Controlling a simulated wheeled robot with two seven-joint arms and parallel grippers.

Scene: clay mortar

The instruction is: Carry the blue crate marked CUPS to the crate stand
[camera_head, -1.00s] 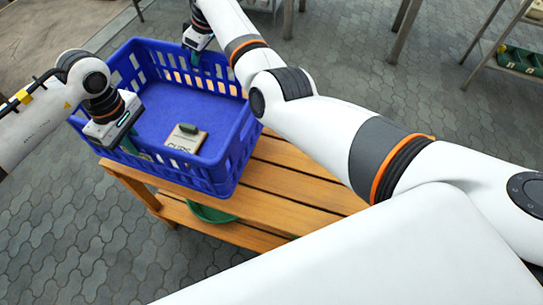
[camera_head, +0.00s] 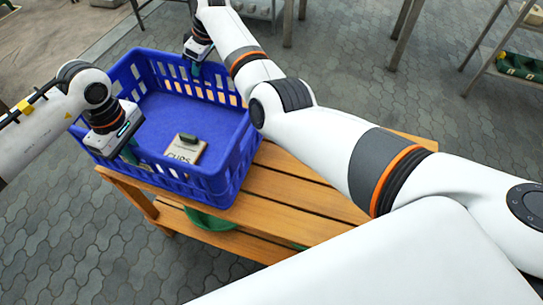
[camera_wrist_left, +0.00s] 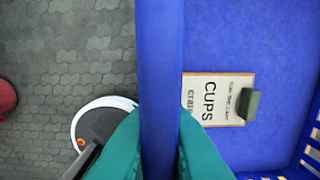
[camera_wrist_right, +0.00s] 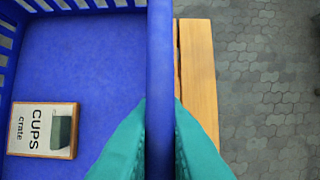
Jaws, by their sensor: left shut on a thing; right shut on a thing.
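The blue crate (camera_head: 222,177) with slotted walls sits over the left end of a slatted wooden table (camera_head: 300,190). A card reading CUPS (camera_head: 186,149) lies inside on its floor, with a small dark green block on it. My left gripper (camera_head: 128,152) is shut on the crate's near-left rim, and the left wrist view shows the rim (camera_wrist_left: 160,90) between the teal fingers. My right gripper (camera_head: 195,68) is shut on the far rim, which runs between its fingers in the right wrist view (camera_wrist_right: 160,80). I cannot tell whether the crate's bottom touches the table.
A green item (camera_head: 210,220) is on the table's lower shelf. A metal-legged rack (camera_head: 510,65) with green containers stands at the far right. Table legs (camera_head: 400,35) stand at the back. Paved floor (camera_head: 350,85) between them is clear.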

